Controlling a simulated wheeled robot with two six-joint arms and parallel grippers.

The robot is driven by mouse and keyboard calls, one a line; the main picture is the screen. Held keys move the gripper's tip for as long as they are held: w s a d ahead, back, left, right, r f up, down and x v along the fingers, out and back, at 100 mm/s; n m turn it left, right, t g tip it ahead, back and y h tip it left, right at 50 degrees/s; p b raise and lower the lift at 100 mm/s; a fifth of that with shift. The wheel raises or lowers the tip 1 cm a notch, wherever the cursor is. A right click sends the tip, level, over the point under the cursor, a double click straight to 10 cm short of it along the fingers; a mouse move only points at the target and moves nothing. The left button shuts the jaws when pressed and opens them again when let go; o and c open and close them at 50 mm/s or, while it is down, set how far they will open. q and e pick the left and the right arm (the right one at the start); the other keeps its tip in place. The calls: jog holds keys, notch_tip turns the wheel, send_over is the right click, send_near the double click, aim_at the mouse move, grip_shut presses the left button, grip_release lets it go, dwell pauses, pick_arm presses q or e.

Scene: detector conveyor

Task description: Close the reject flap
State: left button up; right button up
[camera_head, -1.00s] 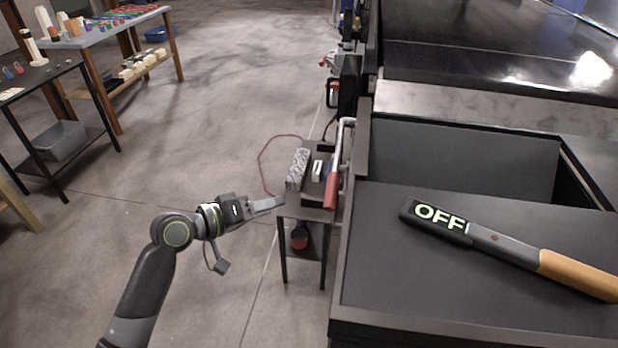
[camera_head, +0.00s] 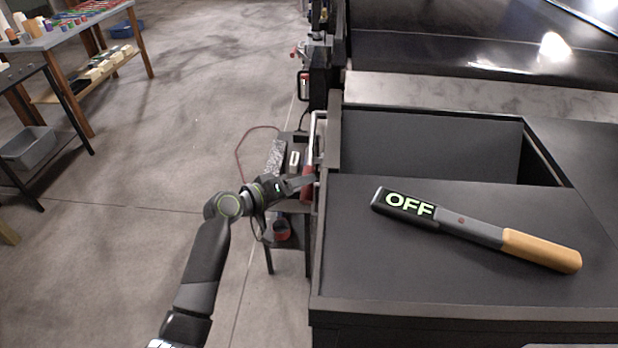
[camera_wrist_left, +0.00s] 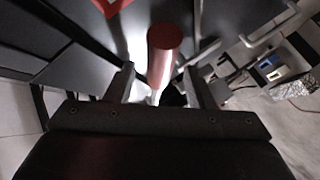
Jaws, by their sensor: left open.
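A red cylindrical handle (camera_head: 308,183) stands at the left side of the dark conveyor housing, on a pale bar (camera_head: 318,130). My left gripper (camera_head: 303,183) is at this handle, its fingers partly covering it. In the left wrist view the red handle (camera_wrist_left: 163,45) shows beyond and between the two spread fingers of the left gripper (camera_wrist_left: 160,78). I cannot tell if a finger touches it. The housing has an open dark bay (camera_head: 430,145); which panel is the reject flap is not clear. My right gripper is not in view.
A wand marked OFF (camera_head: 470,228) with a tan grip lies on the housing's dark top (camera_head: 360,270). A small dark stand (camera_head: 268,255) with boxes and a cable is beside the left gripper. Tables stand far left. The floor (camera_head: 130,240) between is clear.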

pick_arm(q)
jog(key=shift+x, duration=1.8)
grip_shut()
